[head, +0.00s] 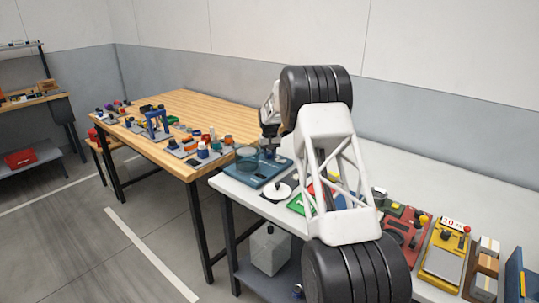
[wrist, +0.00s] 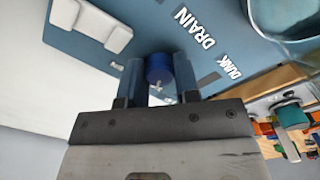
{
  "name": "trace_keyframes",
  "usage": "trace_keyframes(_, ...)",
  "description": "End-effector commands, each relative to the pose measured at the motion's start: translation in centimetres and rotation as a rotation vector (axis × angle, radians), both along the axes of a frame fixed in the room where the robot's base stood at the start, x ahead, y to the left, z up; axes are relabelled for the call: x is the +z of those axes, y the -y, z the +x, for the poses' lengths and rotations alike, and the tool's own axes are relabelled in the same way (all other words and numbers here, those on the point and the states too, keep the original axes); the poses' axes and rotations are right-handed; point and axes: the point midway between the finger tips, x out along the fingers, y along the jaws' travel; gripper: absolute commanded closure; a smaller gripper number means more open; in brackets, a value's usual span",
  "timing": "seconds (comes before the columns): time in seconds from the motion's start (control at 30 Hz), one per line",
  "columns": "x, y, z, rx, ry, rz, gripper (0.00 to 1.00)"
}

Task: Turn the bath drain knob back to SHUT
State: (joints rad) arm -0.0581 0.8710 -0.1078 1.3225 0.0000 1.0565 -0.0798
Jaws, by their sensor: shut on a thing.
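The bath unit is a blue-teal panel (head: 262,177) near the left end of the pale bench, with a round clear vessel (head: 247,156) on it. In the wrist view its blue face (wrist: 205,62) carries the white words DRAIN and DUNK. The drain knob (wrist: 159,68) is a dark blue cylinder, with a small pale mark on its near side. My gripper (wrist: 160,75) has one finger on each side of the knob and is shut on it. In the head view my gripper (head: 270,147) is small and dark over the panel, and the knob cannot be made out. I see no SHUT label.
A white block-like part (wrist: 104,26) stands on the panel near the knob. A white disc (head: 276,191) lies in front of the panel. Coloured devices, including a yellow one (head: 442,252), line the bench to the right. A wooden table (head: 190,110) with small items stands beyond.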

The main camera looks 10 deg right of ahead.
Motion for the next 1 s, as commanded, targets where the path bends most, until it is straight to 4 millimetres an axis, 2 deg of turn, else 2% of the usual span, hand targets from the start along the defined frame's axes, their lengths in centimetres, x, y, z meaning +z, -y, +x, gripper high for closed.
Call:
trace_keyframes(0.4,0.09,0.01,0.02,0.234,0.001,0.000,0.94)
trace_keyframes(0.9,0.07,-0.01,0.04,0.271,0.001,0.000,0.94)
trace_keyframes(0.93,0.07,-0.01,0.04,0.271,0.001,0.000,0.69)
trace_keyframes(1.0,0.06,-0.01,0.04,0.270,0.001,0.000,0.60)
